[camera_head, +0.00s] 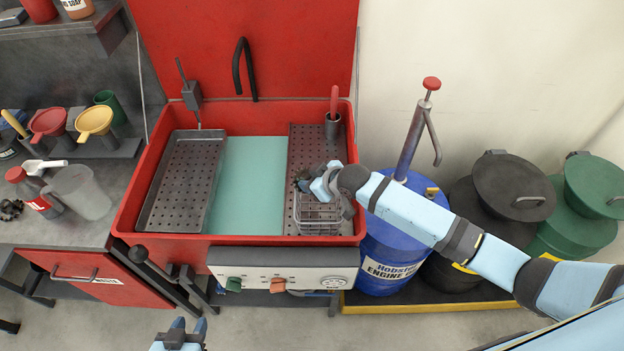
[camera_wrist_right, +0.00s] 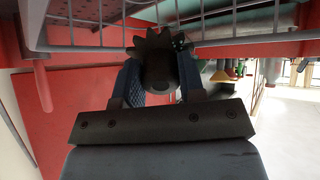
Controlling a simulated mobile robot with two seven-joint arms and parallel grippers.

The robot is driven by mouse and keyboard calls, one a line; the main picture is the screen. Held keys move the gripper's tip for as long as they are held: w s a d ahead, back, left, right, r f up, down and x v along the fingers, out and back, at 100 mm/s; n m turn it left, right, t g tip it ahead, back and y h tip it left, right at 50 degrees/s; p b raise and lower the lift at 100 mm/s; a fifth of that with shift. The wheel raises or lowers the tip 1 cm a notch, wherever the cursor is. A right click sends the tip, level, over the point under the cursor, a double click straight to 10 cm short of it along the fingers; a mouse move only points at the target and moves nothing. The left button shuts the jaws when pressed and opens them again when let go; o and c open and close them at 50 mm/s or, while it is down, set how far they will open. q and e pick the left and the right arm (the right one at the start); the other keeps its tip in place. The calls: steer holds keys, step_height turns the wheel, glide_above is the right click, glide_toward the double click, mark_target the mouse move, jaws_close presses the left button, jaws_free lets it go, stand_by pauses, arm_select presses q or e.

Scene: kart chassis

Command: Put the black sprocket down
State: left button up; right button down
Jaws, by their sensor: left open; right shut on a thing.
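My right gripper (camera_head: 309,184) is shut on a black sprocket (camera_wrist_right: 158,48). In the right wrist view the toothed wheel sits between the two blue-grey fingers. In the head view the black sprocket (camera_head: 300,181) is small and partly hidden by the gripper, over the right side of the red wash basin. A wire basket (camera_head: 318,221) is just below and beside the gripper; whether the sprocket touches it I cannot tell. Wire mesh (camera_wrist_right: 95,35) also shows close to the sprocket in the right wrist view. My left gripper (camera_head: 186,328) is open and empty at the bottom edge.
The red basin (camera_head: 130,205) holds a perforated tray (camera_head: 180,180) at left, a teal floor (camera_head: 248,185) and a perforated shelf (camera_head: 308,145) at right. Another dark toothed part (camera_head: 10,210) lies on the left bench. A blue drum (camera_head: 395,245) stands right of the basin.

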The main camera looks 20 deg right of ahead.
steer(key=shift+s+f, duration=0.2)
steer(key=shift+f, duration=0.25)
steer(key=c, duration=0.8)
jaws_free()
steer(key=shift+s+f, duration=0.15)
arm_select(q)
steer(key=shift+s, duration=0.1)
arm_select(e)
steer(key=shift+o, duration=0.4)
steer(key=shift+f, duration=0.15)
steer(key=shift+a, duration=0.1)
steer(key=shift+r, duration=0.4)
steer(key=w+r+p+v, duration=0.1)
steer(key=p+v, duration=0.6)
steer(key=v, duration=0.5)
arm_select(q)
step_height(320, 180, up, 6)
steer(key=shift+a+n+y, duration=0.3)
steer(key=shift+a, duration=0.1)
arm_select(e)
steer(key=s+f+m+t+h, duration=0.1)
steer(key=s+f+m, duration=0.2)
steer(key=s, duration=0.7)
steer(key=s+f+m+t+h, duration=0.1)
steer(key=s+f, duration=0.3)
steer(key=s, duration=0.5)
steer(key=shift+s+d+m+t+h, duration=0.3)
steer(key=shift+s+d+m, duration=0.1)
steer(key=shift+m, duration=0.5)
